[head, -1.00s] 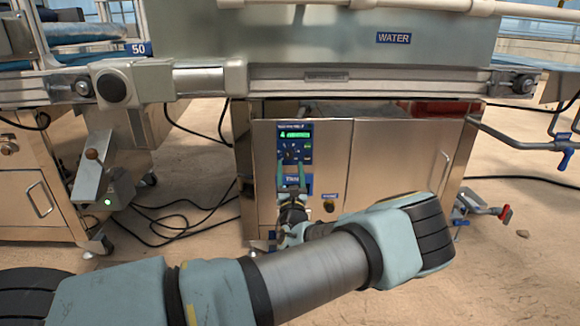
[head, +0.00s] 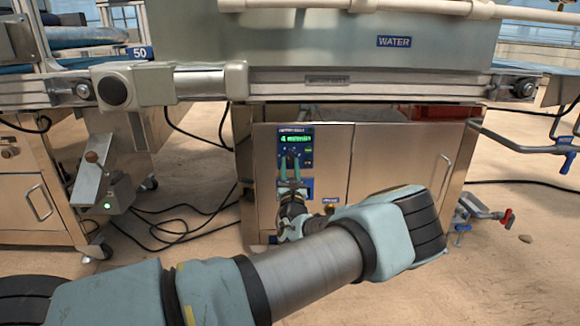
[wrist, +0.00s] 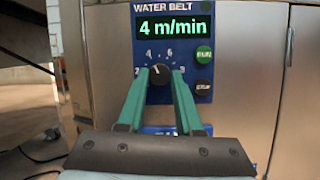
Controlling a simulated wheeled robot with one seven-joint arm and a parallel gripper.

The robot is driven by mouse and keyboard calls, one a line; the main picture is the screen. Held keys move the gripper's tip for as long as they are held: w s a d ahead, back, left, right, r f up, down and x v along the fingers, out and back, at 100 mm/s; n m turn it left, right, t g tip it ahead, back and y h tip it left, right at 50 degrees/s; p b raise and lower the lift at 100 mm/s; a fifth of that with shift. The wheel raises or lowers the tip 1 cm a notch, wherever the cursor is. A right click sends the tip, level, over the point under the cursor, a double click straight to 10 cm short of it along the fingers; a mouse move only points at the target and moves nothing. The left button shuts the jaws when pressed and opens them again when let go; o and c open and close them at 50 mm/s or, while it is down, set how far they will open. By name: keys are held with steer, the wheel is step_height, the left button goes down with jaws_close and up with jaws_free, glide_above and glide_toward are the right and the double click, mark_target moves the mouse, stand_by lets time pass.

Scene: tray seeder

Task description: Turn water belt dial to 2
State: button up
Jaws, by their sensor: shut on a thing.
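The water belt dial (wrist: 160,74) is a round black knob on a blue panel (wrist: 204,95), with the numbers 2, 4, 6 and 8 around its upper side. Its light mark points up and slightly left, near 4. The green display (wrist: 174,26) above it reads "4 m/min". My gripper (wrist: 159,75) has its two green fingertips on either side of the dial, shut on it. In the head view my gripper (head: 291,158) reaches up to the panel from below, covering part of the dial area.
Two round buttons, one green (wrist: 203,54) and one black (wrist: 203,86), sit close to the right of the dial. A yellowish knob (head: 329,209) is lower on the steel cabinet (head: 400,165). A door handle and pipe are farther right.

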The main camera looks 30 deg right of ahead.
jaws_close()
steer(key=shift+r+n+p, duration=0.15)
steer(key=shift+n+p, duration=0.25)
steer(key=shift+p, duration=0.2)
steer(key=shift+n+y+p, duration=0.4)
steer(key=shift+y+p, duration=0.05)
steer(key=shift+y, duration=0.05)
steer(key=n+p, duration=0.1)
steer(key=n+y+p, duration=0.1)
steer(key=n+p, duration=0.1)
steer(key=shift+d+r+t+y, duration=0.1)
steer(key=shift+r+t+y, duration=0.1)
steer(key=shift+t+y, duration=0.15)
steer(key=n+y+p, duration=0.1)
steer(key=n+p, duration=0.1)
steer(key=n, duration=0.1)
steer(key=n+y+p, duration=0.1)
steer(key=n+p, duration=0.1)
steer(key=n, duration=0.1)
steer(key=shift+s+d+y, duration=0.1)
steer(key=shift+d+y, duration=0.05)
steer(key=shift+y, duration=0.2)
steer(key=shift+f+n+y+p, duration=0.1)
steer(key=shift+n+y+p, duration=0.6)
steer(key=shift+n+p, duration=1.05)
steer(key=shift+n, duration=0.45)
